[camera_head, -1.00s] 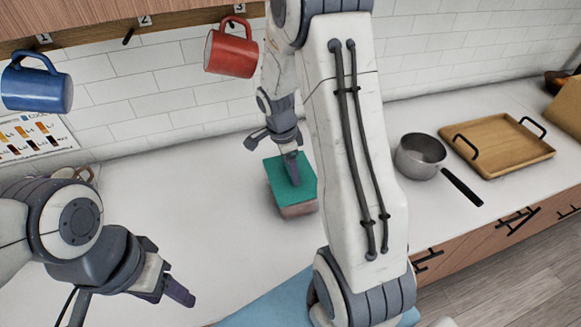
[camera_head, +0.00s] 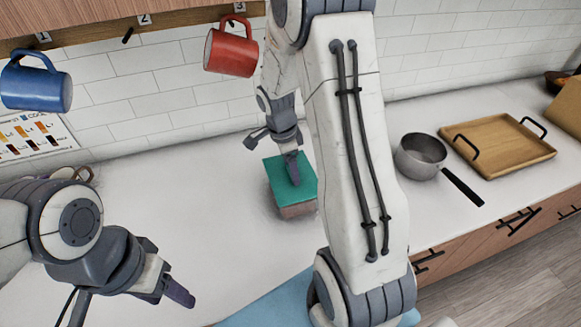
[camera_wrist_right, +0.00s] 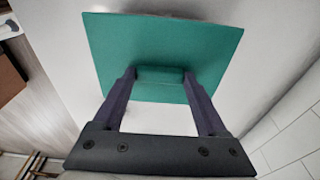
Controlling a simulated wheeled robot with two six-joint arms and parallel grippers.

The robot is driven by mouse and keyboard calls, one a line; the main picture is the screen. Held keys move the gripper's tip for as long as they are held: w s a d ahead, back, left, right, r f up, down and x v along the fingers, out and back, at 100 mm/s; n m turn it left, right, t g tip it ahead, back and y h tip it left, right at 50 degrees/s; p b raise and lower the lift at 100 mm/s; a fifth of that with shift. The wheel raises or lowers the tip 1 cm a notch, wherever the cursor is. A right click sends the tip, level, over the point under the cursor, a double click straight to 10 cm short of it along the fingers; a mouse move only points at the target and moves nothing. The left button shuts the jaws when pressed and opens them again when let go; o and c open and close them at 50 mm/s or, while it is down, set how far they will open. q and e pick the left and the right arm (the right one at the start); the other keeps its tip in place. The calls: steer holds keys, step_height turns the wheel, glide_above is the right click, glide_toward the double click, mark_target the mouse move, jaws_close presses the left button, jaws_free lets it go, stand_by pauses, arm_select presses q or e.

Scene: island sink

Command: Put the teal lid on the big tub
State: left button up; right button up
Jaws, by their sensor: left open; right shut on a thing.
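The teal lid (camera_head: 304,174) is a flat square plate over the big tub (camera_head: 298,210), a brownish box on the white counter. My right gripper (camera_head: 292,178) comes down from above and is shut on the lid's raised handle; the handle (camera_wrist_right: 160,76) shows between its fingers in the right wrist view. The lid (camera_wrist_right: 120,45) fills the upper middle of that view and hides most of the tub. I cannot tell whether the lid rests fully on the rim. My left gripper (camera_head: 172,290) is open and empty, low at the left over the counter.
A saucepan (camera_head: 421,154) and a wooden tray (camera_head: 497,145) with black handles stand on the right of the counter. A blue mug (camera_head: 38,84) and a red mug (camera_head: 231,50) hang on hooks at the upper left.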

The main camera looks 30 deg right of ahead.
steer(key=shift+f+b, duration=0.4)
steer(key=shift+b, duration=0.25)
stand_by(0.8)
steer(key=o, duration=1.2)
steer(key=shift+o, duration=0.2)
steer(key=shift+r, duration=0.6)
step_height(320, 180, up, 3)
steer(key=shift+d+r+b, duration=0.1)
steer(key=shift+b, duration=0.65)
steer(key=s+d+r+b, duration=0.2)
steer(key=s+d+r, duration=0.4)
steer(key=s, duration=0.3)
steer(key=shift+s+d+r, duration=0.15)
steer(key=shift+s+r, duration=0.2)
